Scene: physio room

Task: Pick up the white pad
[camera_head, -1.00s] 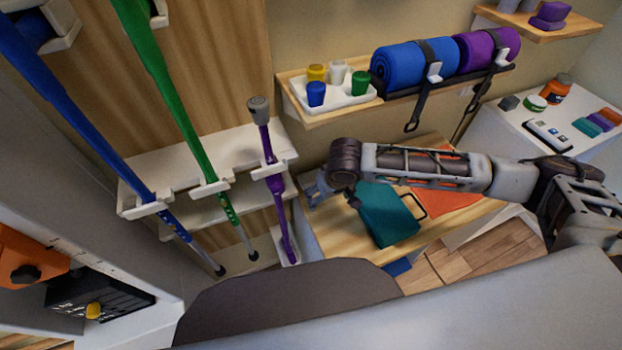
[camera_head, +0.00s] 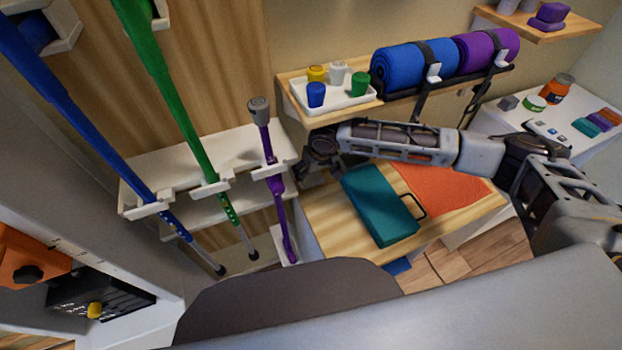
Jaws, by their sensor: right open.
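I cannot make out a white pad for certain in the head view. A small white flat item (camera_head: 547,131) with grey and blue spots lies on the white table at the right; I cannot tell whether it is the pad. My right gripper (camera_head: 308,178) is at the end of the arm reaching in from the right. It is open, small and dark in the picture, over the left end of the wooden bench, beside the purple cane (camera_head: 271,165). No object shows between its fingers. My left gripper is not in view.
A teal case (camera_head: 380,205) and an orange mat (camera_head: 440,186) lie on the wooden bench (camera_head: 330,218). A shelf above holds a white tray (camera_head: 335,103) of cups and rolled blue (camera_head: 400,66) and purple mats. Blue and green poles stand in the left rack.

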